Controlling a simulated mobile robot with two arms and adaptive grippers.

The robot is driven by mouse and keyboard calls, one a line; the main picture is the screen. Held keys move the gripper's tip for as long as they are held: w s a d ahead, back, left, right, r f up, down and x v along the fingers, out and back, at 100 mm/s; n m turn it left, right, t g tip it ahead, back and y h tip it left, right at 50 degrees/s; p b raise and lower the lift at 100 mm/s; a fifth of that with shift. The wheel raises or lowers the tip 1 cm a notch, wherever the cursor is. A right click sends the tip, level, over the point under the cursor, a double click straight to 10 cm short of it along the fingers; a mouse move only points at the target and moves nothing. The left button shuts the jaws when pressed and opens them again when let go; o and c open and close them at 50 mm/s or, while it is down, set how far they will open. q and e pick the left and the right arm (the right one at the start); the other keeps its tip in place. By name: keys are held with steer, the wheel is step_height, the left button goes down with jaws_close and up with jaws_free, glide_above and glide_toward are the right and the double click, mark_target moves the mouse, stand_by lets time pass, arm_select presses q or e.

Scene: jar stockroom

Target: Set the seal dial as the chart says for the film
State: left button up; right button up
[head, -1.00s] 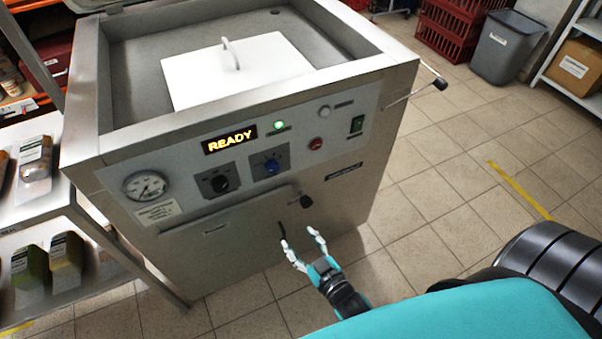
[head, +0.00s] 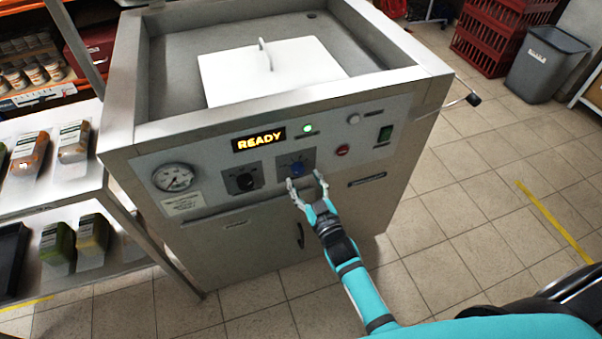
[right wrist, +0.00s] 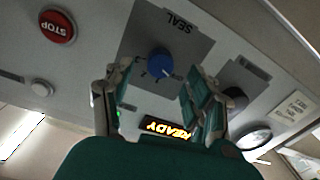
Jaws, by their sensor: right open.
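The seal dial is a blue knob (head: 297,169) on a dark plate on the machine's front panel. In the right wrist view the blue seal dial (right wrist: 159,62) sits under the label SEAL, upside down there, with small marks around it. My right gripper (head: 307,181) is open just in front of and below the dial. In the right wrist view its fingers (right wrist: 150,88) stand on either side of the dial's line, apart from it as far as I can tell. The chart does not show readably. My left gripper is not in view.
A black knob (head: 245,181) sits left of the dial, with a pressure gauge (head: 173,178) beyond. The display (head: 259,140) reads READY. A red stop button (head: 343,150) and green switch (head: 385,134) are to the right. A shelf with packed goods (head: 75,141) stands at left.

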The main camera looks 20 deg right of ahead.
mark_target(300, 172)
steer(key=shift+w+a, duration=0.15)
steer(key=shift+w, duration=1.45)
steer(key=c, duration=1.1)
